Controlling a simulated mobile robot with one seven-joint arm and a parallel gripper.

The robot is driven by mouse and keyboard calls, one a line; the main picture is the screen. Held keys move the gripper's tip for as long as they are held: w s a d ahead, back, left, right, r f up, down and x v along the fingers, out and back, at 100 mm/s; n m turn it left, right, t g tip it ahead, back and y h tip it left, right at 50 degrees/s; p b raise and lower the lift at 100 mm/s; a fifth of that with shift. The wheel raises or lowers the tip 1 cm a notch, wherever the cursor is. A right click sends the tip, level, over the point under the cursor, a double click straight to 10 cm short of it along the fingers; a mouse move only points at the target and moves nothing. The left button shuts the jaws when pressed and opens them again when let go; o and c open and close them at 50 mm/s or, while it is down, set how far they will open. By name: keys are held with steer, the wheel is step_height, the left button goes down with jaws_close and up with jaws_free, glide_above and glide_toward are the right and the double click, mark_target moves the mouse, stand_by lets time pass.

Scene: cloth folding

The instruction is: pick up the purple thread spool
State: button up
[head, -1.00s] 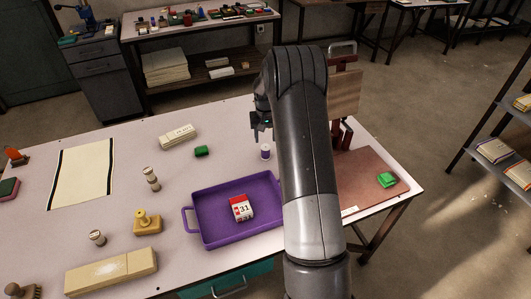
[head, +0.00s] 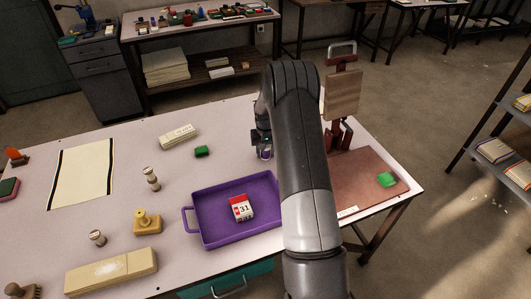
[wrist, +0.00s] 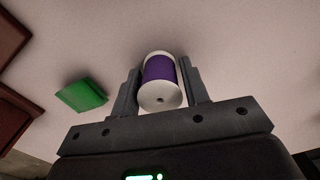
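The purple thread spool (wrist: 159,72) has white ends and stands on the table behind the purple tray. In the wrist view it sits between the two fingers of my gripper (wrist: 160,84), with a small gap visible on the right side and a narrower one on the left. The fingers are apart and do not clearly press on it. In the head view my gripper (head: 264,148) is low over the spool (head: 265,155), which is mostly hidden by the fingers.
A purple tray (head: 188,222) holding a red and white calendar block (head: 242,208) is in front of the spool. A green block (head: 201,151) lies to the left.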

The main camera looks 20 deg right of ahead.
steer(key=c, duration=0.6)
steer(key=shift+r, duration=0.1)
